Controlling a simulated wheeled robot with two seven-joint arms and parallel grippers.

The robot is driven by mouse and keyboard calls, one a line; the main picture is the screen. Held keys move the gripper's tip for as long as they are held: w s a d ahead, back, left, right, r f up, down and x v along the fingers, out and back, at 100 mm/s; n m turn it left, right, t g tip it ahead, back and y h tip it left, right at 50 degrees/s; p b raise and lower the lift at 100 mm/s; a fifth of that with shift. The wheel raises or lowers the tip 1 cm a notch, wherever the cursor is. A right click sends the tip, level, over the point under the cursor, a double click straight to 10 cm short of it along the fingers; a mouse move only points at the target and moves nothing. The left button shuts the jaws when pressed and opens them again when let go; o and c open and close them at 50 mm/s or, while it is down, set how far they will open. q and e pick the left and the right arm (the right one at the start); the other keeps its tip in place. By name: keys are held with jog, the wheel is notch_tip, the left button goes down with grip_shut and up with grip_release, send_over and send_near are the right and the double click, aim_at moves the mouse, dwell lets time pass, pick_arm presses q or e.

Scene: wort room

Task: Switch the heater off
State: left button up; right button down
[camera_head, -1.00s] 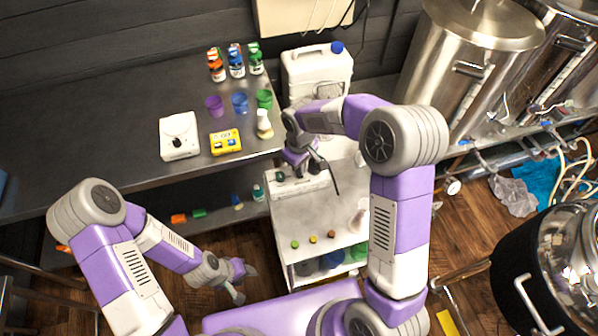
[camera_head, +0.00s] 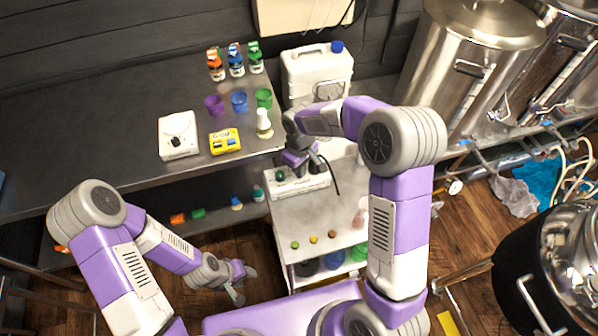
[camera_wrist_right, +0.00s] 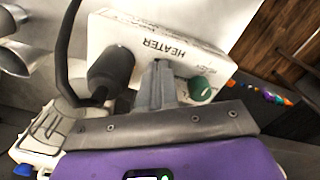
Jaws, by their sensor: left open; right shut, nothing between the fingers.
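The heater (camera_head: 313,184) is a white box on the small cart. In the right wrist view, the heater (camera_wrist_right: 165,47) shows the word HEATER upside down, with a round green knob (camera_wrist_right: 201,88) near one end. A black cable with a thick plug (camera_wrist_right: 108,70) is at its other end. My right gripper (camera_head: 302,172) is over the heater. Its closed fingers (camera_wrist_right: 160,72) are empty, beside the green knob, with the tips at the heater's face; I cannot tell whether they touch it. My left gripper (camera_head: 242,284) is open and empty, low in front of the bench, away from the heater.
The cart top (camera_head: 325,220) has small coloured buttons near its front. A white jerrycan (camera_head: 316,75) stands behind. The dark bench (camera_head: 110,115) to the left holds bottles, cups, a white device and a yellow device. Steel kettles (camera_head: 470,60) stand at the right.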

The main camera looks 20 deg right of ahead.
jog(key=shift+f, duration=0.3)
jog(key=shift+r, duration=0.1)
jog(key=shift+r+p, duration=2.55)
jog(key=shift+r, duration=0.9)
